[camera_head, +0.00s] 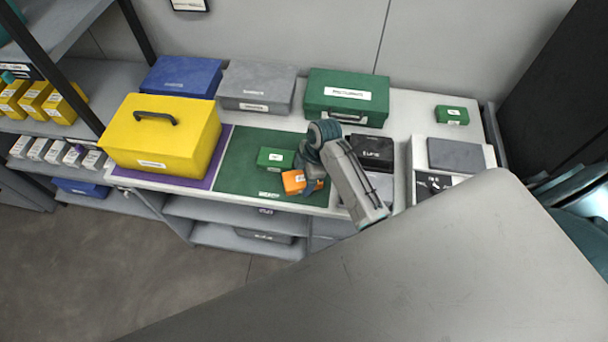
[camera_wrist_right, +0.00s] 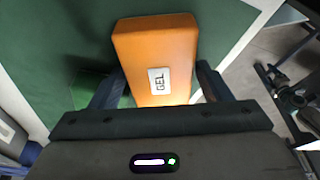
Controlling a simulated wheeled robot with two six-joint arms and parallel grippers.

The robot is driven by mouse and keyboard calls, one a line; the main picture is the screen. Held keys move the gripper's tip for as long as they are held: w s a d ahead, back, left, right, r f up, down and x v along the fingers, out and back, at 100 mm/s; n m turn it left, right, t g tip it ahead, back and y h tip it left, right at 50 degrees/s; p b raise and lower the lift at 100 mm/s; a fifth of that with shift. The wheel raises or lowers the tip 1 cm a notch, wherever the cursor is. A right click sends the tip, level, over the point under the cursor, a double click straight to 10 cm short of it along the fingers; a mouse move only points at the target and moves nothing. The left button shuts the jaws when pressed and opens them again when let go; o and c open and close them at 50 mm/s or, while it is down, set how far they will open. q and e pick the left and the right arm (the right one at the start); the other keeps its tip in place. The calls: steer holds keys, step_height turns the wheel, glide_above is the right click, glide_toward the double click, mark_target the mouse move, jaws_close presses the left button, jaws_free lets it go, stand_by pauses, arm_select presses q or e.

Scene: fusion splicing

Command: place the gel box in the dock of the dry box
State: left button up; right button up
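The gel box (camera_head: 293,182) is a small orange box at the front right part of the green mat. In the right wrist view the gel box (camera_wrist_right: 155,45) shows its white GEL label, and a dark shadow lies on the mat beside it. My right gripper (camera_wrist_right: 158,80) has a finger close against each side of the box and appears shut on it. In the head view my right gripper (camera_head: 312,180) is partly hidden by its own wrist. I cannot tell from the labels which box is the dry box, and no dock is clearly seen. My left gripper is not in view.
A small green box (camera_head: 275,158) stands just behind the gel box. A yellow case (camera_head: 165,135) stands left; blue (camera_head: 182,76), grey (camera_head: 257,85) and green (camera_head: 347,95) cases stand behind. A black case (camera_head: 372,152) and a white tray (camera_head: 414,160) are right. The green mat (camera_head: 238,165) has free room.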

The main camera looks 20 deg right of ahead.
steer(key=shift+o, duration=0.8)
steer(key=shift+r, duration=0.1)
